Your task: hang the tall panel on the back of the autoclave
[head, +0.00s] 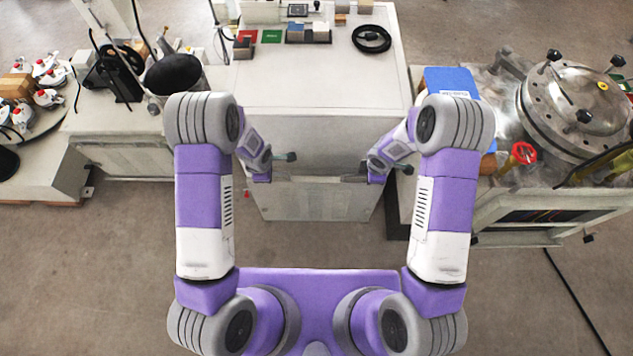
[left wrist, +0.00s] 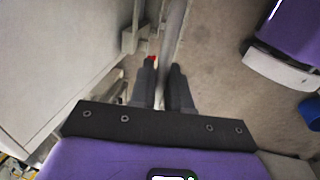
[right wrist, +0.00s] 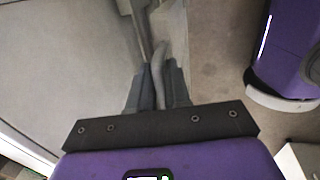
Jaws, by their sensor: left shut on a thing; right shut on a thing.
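A tall pale grey panel (head: 315,201) stands upright at the near side of the big white cabinet (head: 318,110), which I take to be the autoclave. My left gripper (head: 267,172) is shut on the panel's left part, and my right gripper (head: 372,172) is shut on its right part. In the left wrist view the panel (left wrist: 173,38) runs between the fingers as a thin strip, with a gap to the cabinet and a bracket (left wrist: 131,38) beside it. In the right wrist view the panel (right wrist: 172,30) is also between the fingers. Whether it touches any hanger is unclear.
A round-lidded metal vessel (head: 575,110) and a blue box (head: 450,80) stand at the right. A bench (head: 125,120) with equipment stands at the left. The floor around my base is open.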

